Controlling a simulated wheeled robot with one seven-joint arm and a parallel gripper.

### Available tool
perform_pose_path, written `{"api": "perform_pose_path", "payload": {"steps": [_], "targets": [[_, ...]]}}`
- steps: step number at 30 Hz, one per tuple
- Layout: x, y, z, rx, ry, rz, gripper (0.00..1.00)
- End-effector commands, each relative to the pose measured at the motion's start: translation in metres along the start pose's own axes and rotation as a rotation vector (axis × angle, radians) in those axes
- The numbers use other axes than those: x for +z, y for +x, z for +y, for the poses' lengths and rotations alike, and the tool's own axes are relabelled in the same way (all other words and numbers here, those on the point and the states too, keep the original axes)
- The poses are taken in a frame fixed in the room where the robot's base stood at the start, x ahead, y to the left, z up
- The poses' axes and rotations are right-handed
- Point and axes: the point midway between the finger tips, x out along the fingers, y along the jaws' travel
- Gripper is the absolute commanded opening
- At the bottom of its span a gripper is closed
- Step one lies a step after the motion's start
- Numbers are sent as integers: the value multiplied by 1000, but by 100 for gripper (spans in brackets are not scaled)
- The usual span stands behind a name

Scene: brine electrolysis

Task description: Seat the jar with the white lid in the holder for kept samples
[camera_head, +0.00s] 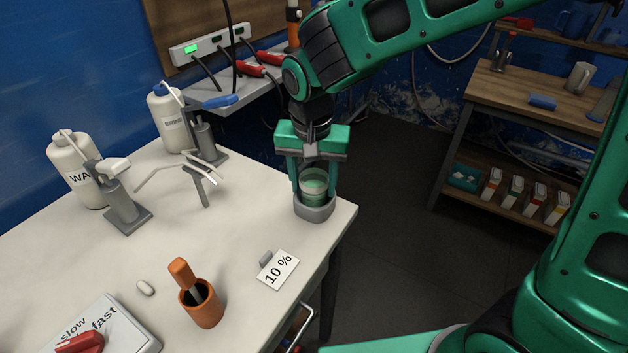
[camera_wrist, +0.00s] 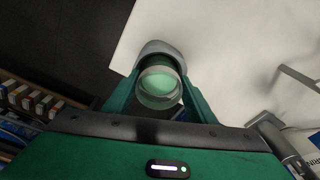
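A clear round jar (camera_head: 313,187) with green contents stands upright at the table's far right corner. Its top looks pale and see-through; I cannot make out a plain white lid. A grey holder (camera_head: 315,211) surrounds its base. In the wrist view the jar (camera_wrist: 160,88) is in front of the rounded grey holder (camera_wrist: 158,48). My gripper (camera_head: 313,188) points down from above, with one finger on each side of the jar, seemingly touching it. The fingers hide parts of its sides, and whether its bottom is fully down in the holder cannot be seen.
The white table (camera_head: 240,235) holds a card reading 10 % (camera_head: 278,270), an orange cup (camera_head: 201,304), a grey stand with bent arms (camera_head: 200,180) and white bottles (camera_head: 76,168) at left. Floor lies beyond the right edge; a wooden shelf (camera_head: 535,95) stands farther right.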

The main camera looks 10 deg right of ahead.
Motion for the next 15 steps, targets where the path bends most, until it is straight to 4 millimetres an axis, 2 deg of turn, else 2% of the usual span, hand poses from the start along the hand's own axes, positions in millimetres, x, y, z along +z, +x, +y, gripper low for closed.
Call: {"api": "perform_pose_path", "payload": {"steps": [15], "targets": [[0,1,6,13,7,-6,66]]}}
